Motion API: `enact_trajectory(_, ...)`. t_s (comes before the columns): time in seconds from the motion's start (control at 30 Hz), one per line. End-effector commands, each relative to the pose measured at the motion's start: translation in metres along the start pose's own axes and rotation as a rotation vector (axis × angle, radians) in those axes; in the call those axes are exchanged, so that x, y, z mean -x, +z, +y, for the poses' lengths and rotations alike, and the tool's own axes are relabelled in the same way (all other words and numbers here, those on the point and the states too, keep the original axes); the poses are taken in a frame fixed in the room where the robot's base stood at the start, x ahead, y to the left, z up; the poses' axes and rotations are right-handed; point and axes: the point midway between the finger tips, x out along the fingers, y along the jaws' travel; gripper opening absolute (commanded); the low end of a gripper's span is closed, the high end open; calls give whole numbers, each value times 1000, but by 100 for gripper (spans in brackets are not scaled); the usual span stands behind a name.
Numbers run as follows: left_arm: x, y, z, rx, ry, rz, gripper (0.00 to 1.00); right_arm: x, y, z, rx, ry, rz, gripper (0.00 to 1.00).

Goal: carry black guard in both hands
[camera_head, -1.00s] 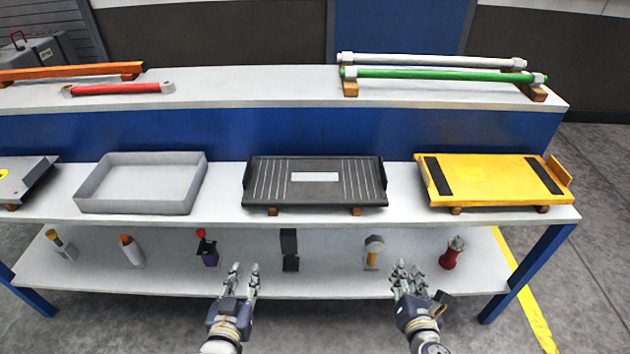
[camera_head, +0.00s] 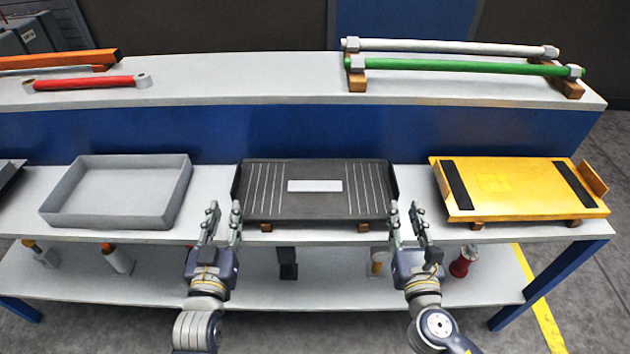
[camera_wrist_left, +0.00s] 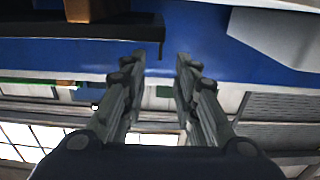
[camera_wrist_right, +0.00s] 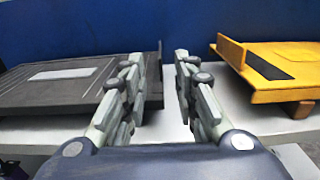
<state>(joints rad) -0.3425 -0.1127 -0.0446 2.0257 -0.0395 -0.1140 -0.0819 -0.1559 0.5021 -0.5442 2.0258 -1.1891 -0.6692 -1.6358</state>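The black guard (camera_head: 315,205) is a flat dark panel with pale stripes and a white label, resting on wooden blocks on the shelf. My left gripper (camera_head: 224,208) is open at the guard's front left corner, with no contact that I can make out. My right gripper (camera_head: 404,208) is open at its front right corner. In the left wrist view the guard's dark edge (camera_wrist_left: 110,30) shows at the upper left, beside the open fingers (camera_wrist_left: 164,60).
A grey tray (camera_head: 60,205) stands left of the guard, and a yellow panel (camera_head: 520,185) on blocks stands right. Green (camera_head: 450,66) and white (camera_head: 450,47) bars lie on the upper shelf. Several small items stand on the lower shelf (camera_head: 340,297).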

Motion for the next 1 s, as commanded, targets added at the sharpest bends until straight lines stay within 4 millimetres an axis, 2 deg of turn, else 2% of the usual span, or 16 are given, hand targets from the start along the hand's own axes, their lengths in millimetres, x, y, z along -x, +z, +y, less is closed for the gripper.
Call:
enact_trajectory(0.23, -1, 0, 0, 0, 0, 0, 28, -1, 0, 0, -1, 0, 0, 28)
enact_trajectory(0.37, -10, 0, 0, 0, 0, 1, 28, -10, 0, 0, -1, -1, 0, 28)
enact_trajectory(0.8, -84, -1, 0, 0, 0, 1, 28, -84, 1, 0, -1, -1, -1, 28)
enact_trajectory(1.0, -104, 0, 0, 0, 0, 0, 28, -104, 0, 0, -2, 0, 0, 28)
